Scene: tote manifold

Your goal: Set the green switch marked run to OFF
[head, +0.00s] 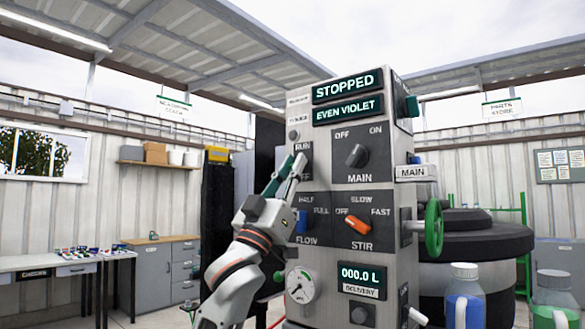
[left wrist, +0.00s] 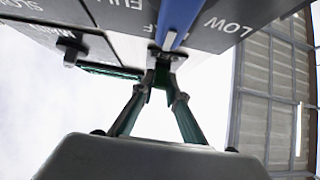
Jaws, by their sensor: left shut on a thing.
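The control panel (head: 333,180) stands upright in front of me. My left gripper (head: 297,164) reaches up to its left part, between the RUN label (head: 303,147) above and a partly covered OFF label (head: 306,177) below. In the left wrist view my left gripper's green fingers (left wrist: 164,80) close together at the tips on a small thing at the panel. This fits the green switch, but the fingers hide nearly all of it, and I cannot tell its setting. The upper display (head: 346,85) reads STOPPED.
Below my gripper is the blue FLOW handle (head: 302,222), which crosses close by in the left wrist view (left wrist: 180,18). The black MAIN knob (head: 356,156), orange STIR knob (head: 358,226), gauge (head: 301,286) and green handwheel (head: 434,229) are nearby.

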